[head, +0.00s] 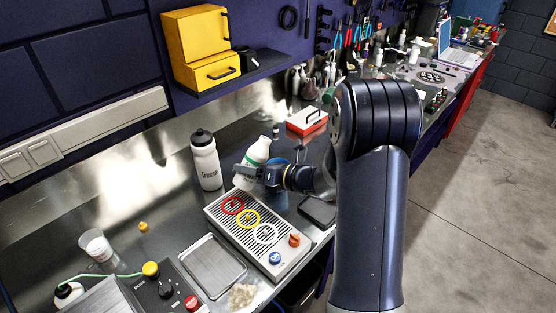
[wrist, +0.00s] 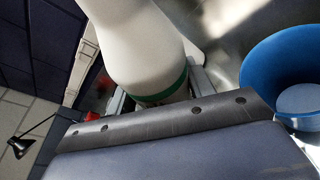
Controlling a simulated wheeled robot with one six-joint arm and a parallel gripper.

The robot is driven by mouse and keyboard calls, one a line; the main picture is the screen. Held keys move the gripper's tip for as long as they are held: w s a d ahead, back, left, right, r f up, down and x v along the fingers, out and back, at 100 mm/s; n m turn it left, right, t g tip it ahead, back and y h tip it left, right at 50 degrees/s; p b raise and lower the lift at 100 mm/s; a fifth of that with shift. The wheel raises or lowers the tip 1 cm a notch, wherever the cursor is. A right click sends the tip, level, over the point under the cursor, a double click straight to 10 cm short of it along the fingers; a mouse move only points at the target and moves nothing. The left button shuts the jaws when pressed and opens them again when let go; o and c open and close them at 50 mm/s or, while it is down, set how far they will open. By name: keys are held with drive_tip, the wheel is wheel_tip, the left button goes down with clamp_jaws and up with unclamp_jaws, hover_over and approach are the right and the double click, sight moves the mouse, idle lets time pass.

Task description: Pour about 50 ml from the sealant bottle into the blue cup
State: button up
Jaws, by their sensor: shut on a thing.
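The sealant bottle (head: 258,150) is white with a green band and is tilted in the head view. My gripper (head: 256,176) is shut on it and holds it above the bench. In the wrist view the bottle (wrist: 140,45) fills the upper middle, with its green band between the fingers; its mouth is not clear. The blue cup (wrist: 262,75) stands open at the right of the wrist view, apart from the bottle there. A pale round surface shows inside it; I cannot tell whether it is liquid.
A white drink bottle (head: 206,163) with a black cap stands left of my gripper. A slotted tray (head: 278,262) with coloured rings lies in front. A dark phone-like slab (head: 317,211) lies to the right. A metal tray (head: 212,266) lies near the front edge.

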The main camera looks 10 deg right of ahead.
drive_tip(key=shift+r+m+y, duration=0.15)
drive_tip(key=shift+m+y, duration=0.15)
drive_tip(key=shift+a+m, duration=0.2)
drive_tip(key=shift+m, duration=0.3)
drive_tip(key=shift+s+a+r+m+y+p, duration=0.2)
drive_tip(key=shift+r+m+y+p, duration=0.1)
drive_tip(key=shift+r+m+y, duration=0.15)
drive_tip(key=shift+a+r+m+t, duration=0.1)
drive_tip(key=shift+m+t, duration=0.25)
drive_tip(key=shift+t, duration=0.05)
wheel_tip(320, 180, down, 3)
drive_tip(key=shift+s+a+r+m+y+b, duration=0.15)
drive_tip(key=shift+m+y+b, duration=0.3)
drive_tip(key=shift+b, duration=0.55)
drive_tip(key=shift+s+a+r+m+t+p, duration=0.15)
drive_tip(key=shift+r+m+t+p, duration=0.25)
drive_tip(key=shift+r+m+p, duration=0.45)
drive_tip(key=shift+w+d+m+t+y, duration=0.15)
drive_tip(key=shift+d+m+t+y, duration=0.1)
drive_tip(key=shift+m, duration=0.3)
drive_tip(key=shift+w+d+m+t+y, duration=0.15)
drive_tip(key=shift+m+t, duration=0.1)
drive_tip(key=shift+m, duration=0.3)
drive_tip(key=shift+f+m+t, duration=0.1)
drive_tip(key=shift+m+t, duration=0.4)
drive_tip(key=shift+m, duration=0.4)
